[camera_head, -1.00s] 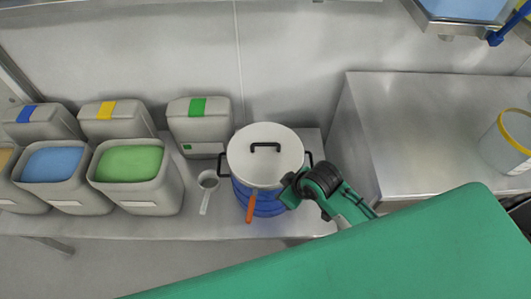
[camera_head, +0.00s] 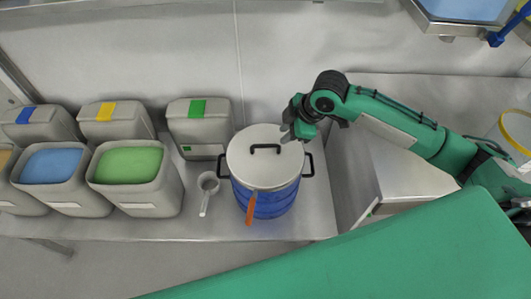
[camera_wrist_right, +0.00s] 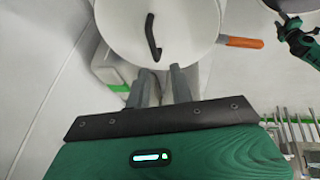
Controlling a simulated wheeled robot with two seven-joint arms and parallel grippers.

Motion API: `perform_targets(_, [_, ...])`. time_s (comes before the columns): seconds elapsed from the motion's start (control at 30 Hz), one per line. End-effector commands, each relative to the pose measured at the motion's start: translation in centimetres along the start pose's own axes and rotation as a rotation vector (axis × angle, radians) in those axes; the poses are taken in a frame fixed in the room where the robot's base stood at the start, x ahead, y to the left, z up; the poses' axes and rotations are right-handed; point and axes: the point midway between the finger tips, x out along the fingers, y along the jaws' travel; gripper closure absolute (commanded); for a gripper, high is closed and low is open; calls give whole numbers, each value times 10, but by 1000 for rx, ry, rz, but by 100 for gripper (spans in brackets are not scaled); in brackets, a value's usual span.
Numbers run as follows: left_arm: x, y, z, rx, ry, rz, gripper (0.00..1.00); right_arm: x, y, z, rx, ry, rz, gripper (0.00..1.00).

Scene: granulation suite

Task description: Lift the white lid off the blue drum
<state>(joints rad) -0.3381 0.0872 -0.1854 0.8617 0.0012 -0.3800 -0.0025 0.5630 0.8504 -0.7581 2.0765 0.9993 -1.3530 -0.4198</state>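The blue drum (camera_head: 270,203) stands on the steel bench with black side handles. The round white lid (camera_head: 250,172) sits on top of it, with a black bar handle (camera_head: 266,148) in its middle. My right gripper (camera_head: 287,135) is at the lid's far right edge, beside the bar handle and apart from it. The wrist view shows its two fingers (camera_wrist_right: 160,84) with a gap between them and nothing held, over the lid's rim. The bar handle (camera_wrist_right: 152,38) is just ahead of the fingertips there.
An orange handle (camera_head: 251,208) hangs at the drum's front. A scoop (camera_head: 207,186) lies left of the drum. Several grey bins, one with green contents (camera_head: 128,164), stand further left. A yellow-rimmed container (camera_head: 517,130) stands on the right steel surface.

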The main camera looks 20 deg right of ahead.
Motion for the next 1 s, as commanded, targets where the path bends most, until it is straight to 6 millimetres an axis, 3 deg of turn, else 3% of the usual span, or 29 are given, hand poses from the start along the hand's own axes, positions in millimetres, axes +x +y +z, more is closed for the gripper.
perform_targets(0.17, [0, -8, 1, 4, -2, -9, 64, -6, 12, 5, -13, -10, -2, 77])
perform_targets(0.5, [-1, -6, 0, 4, 2, -7, 64, 54, 12, 5, -13, -10, -7, 77])
perform_targets(0.83, [-2, 7, 0, -4, 2, 8, 64, 84, 13, 6, -13, -11, -4, 77])
perform_targets(1.0, [-5, 7, 2, -3, 6, 7, 64, 110, 15, 6, -13, -10, -5, 77])
